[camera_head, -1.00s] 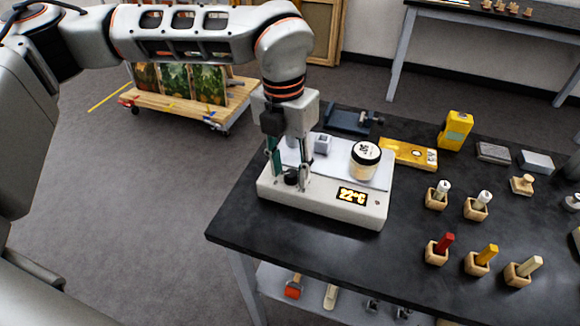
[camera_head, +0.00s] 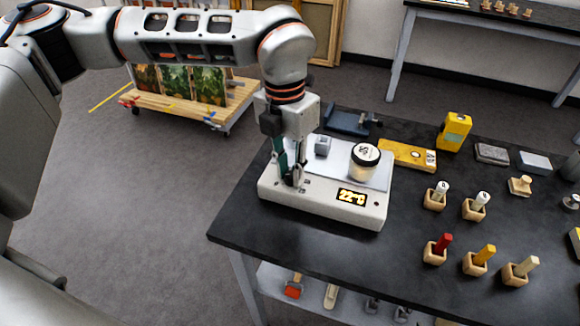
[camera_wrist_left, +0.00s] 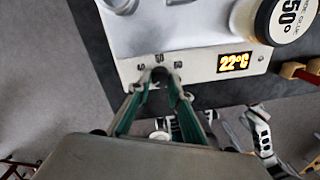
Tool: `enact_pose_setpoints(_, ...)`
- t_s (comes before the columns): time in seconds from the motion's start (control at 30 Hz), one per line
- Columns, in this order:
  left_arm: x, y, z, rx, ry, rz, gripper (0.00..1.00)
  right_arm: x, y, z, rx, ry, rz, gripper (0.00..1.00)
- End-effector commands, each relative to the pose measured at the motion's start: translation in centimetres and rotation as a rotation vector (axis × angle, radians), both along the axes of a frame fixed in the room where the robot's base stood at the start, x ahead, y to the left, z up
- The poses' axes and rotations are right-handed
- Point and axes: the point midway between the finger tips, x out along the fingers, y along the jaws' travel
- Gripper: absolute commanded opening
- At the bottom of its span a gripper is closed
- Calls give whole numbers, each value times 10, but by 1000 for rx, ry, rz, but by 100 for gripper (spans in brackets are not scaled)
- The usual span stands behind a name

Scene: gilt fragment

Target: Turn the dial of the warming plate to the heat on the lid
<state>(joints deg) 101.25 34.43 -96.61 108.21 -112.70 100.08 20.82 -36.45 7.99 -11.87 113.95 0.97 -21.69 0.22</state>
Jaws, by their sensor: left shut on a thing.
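The warming plate (camera_head: 328,209) is a white box at the table's left corner. Its display (camera_head: 352,197) reads 22°C, as it does in the left wrist view (camera_wrist_left: 234,62). A jar with a dark lid (camera_head: 365,154) stands on its plate; in the left wrist view the jar's lid (camera_wrist_left: 292,18) shows "50°". My left gripper (camera_head: 291,181) points down at the plate's front left and is shut on the dark dial (camera_wrist_left: 159,75). The fingers partly hide the dial, and its setting cannot be read. My right gripper is not in view.
A small grey block (camera_head: 322,145) sits on the plate's back. Several wooden holders with coloured sticks (camera_head: 480,260) stand to the right. The table front between them is clear.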

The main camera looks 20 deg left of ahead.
Motion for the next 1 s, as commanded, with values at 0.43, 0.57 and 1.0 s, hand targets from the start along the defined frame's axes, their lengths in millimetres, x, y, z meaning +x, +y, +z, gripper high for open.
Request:
enact_pose_setpoints(0.43,1,0,3,2,-1,-405,0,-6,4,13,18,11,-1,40)
enact_pose_setpoints(0.57,2,0,3,1,-1,-527,0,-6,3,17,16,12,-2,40)
enact_pose_setpoints(1.0,3,0,3,2,-1,-946,0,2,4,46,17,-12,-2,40)
